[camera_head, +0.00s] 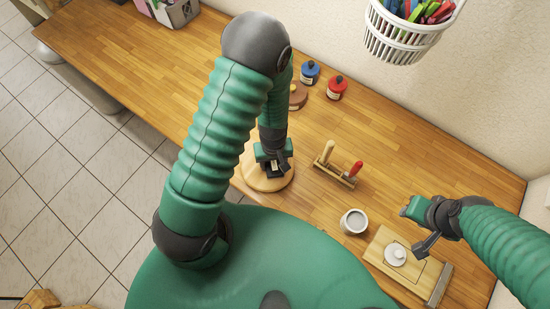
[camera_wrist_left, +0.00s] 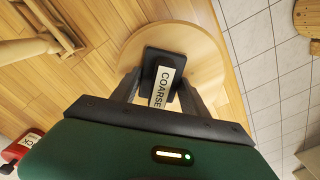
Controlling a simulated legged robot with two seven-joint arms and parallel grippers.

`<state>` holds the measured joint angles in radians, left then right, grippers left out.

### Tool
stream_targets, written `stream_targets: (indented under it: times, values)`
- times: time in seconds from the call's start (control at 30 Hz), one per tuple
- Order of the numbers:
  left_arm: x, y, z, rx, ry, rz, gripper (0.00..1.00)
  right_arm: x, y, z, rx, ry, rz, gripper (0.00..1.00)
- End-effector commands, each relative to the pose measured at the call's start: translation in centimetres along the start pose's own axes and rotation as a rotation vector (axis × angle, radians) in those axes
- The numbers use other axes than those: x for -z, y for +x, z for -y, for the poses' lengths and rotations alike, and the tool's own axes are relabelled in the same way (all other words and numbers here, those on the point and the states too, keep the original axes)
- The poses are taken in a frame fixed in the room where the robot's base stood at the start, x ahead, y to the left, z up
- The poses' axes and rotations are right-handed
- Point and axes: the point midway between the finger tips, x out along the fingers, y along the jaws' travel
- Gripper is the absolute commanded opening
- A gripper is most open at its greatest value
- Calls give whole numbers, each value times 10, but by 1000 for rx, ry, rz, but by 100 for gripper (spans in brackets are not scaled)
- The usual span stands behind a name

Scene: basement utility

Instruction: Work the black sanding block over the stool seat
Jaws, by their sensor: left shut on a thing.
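The black sanding block (camera_wrist_left: 150,63) carries a white label reading COARSE and lies on the round wooden stool seat (camera_wrist_left: 213,57). The seat also shows in the head view (camera_head: 267,185), lying on the wooden bench near its front edge. My left gripper (camera_head: 272,165) is shut on the block, with a finger on each side of it, over the seat's middle. In the head view the block is mostly hidden by the gripper, and my left arm covers part of the seat. My right gripper (camera_head: 415,228) is open and empty above the bench at the right.
A wooden rack (camera_head: 336,176) with two upright handles stands right of the seat. A mug (camera_head: 354,221) and a wooden board with a white knobbed piece (camera_head: 396,254) are nearer the right arm. Blue (camera_head: 310,72) and red (camera_head: 337,88) containers stand behind. A white basket (camera_head: 400,38) hangs at the wall.

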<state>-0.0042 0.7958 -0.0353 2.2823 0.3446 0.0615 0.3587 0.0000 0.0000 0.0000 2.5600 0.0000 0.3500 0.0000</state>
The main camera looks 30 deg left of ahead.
Motion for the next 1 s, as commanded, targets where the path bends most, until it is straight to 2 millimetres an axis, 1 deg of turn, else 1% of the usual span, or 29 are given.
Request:
stream_targets:
  times: [0.37, 0.47, 0.7, 0.8, 1.0]
  values:
    - [16, -1, -17, 1, 1, 0, 8, 1, -5, 0, 0, 0, 0, 36]
    - [15, -1, -15, 1, 0, 1, 8, 1, -4, 0, 0, 0, 0, 36]
    - [2, 0, -2, 0, -1, 0, 8, 0, -2, 0, 0, 0, 0, 36]
    - [-1, 0, 1, 0, -1, 0, 8, 0, -1, 0, 0, 0, 0, 36]
    - [6, 1, -6, 1, 0, -1, 8, 1, -3, 0, 0, 0, 0, 36]
